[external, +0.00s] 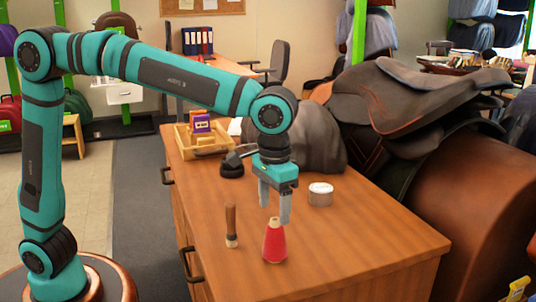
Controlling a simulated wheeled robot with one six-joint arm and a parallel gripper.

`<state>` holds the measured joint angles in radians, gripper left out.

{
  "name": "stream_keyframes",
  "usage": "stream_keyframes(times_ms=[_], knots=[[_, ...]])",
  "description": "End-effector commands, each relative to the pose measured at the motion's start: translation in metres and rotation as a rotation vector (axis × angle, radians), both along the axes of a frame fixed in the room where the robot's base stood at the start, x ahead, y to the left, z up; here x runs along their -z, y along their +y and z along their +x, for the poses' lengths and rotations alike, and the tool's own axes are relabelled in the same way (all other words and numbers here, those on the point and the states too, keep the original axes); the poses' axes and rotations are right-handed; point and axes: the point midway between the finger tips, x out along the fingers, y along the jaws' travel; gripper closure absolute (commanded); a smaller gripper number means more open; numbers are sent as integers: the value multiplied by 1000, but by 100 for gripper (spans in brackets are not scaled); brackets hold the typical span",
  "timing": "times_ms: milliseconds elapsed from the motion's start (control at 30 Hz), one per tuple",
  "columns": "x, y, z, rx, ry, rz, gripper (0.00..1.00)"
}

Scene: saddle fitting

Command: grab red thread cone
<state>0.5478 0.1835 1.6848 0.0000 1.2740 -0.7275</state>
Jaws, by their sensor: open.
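The red thread cone (274,246) stands upright on the wooden table, near its front part. Its narrow pale top points up. My gripper (274,215) points down with its two grey fingers apart and empty. Its fingertips appear close to the top of the cone in the external view. I cannot tell from this one view whether the fingers are directly over the cone or a little behind it.
A wooden-handled tool (231,226) stands just left of the cone. A round tin (320,194) is to the right. Behind are a black tool (233,164), a wooden tray (199,145) and a grey covered form (312,137). The table (370,258) is clear at front right.

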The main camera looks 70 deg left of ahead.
Motion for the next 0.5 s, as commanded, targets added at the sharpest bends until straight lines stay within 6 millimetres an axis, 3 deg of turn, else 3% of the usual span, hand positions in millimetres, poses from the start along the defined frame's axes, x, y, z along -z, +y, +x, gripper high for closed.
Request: stream_keyframes(times_ms=[333,500], knots=[[20,-2,0,0,1,1,33],[41,-6,0,0,1,1,33]])
